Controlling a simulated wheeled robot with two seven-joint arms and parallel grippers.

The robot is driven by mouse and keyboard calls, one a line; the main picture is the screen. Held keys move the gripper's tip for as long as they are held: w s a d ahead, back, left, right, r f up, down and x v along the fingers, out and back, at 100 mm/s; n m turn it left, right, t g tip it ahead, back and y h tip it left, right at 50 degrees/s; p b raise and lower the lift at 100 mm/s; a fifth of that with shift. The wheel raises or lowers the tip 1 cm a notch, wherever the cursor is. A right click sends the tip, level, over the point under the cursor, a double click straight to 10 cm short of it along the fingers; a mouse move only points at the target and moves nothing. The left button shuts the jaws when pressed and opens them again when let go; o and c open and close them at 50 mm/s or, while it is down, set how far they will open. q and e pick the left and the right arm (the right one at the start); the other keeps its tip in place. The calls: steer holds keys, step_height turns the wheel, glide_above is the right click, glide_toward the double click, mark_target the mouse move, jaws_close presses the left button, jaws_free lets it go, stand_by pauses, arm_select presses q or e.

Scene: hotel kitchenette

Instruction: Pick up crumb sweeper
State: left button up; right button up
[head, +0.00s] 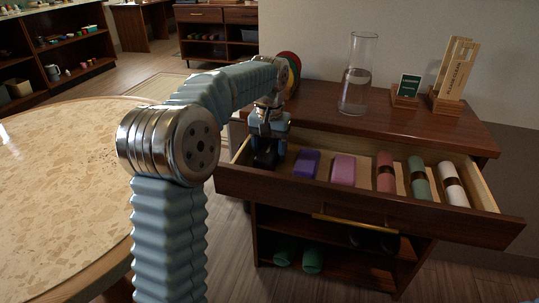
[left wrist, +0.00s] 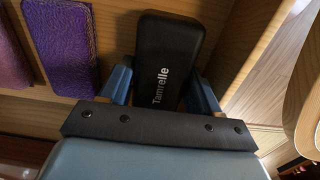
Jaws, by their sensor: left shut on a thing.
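The crumb sweeper (left wrist: 165,58) is a black, rounded block with the word "Tamrelle" on it. It lies at the left end of the open drawer (head: 370,203). My left gripper (left wrist: 152,90) is shut on it, with one blue finger on each side. In the head view my left gripper (head: 268,140) reaches down into the drawer's left end, and the black crumb sweeper (head: 265,158) shows partly below it. I cannot tell whether it touches the drawer floor. My right gripper is not in view.
Beside it in the drawer lie a purple block (head: 307,163), a pink block (head: 343,170) and rolled napkins (head: 421,178). A glass carafe (head: 357,80) and wooden card holders (head: 447,100) stand on the cabinet top. A round table (head: 60,180) is at left.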

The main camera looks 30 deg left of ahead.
mark_target(270, 148)
arm_select(q)
steer(key=shift+c, duration=0.7)
steer(key=shift+r, duration=0.1)
steer(key=shift+r, duration=0.3)
step_height(270, 148, up, 2)
steer(key=shift+r+p, duration=0.15)
steer(key=shift+p, duration=0.15)
steer(key=s+d+r, duration=0.7)
steer(key=d+r, duration=0.3)
steer(key=d, duration=0.2)
steer(key=shift+d, duration=0.1)
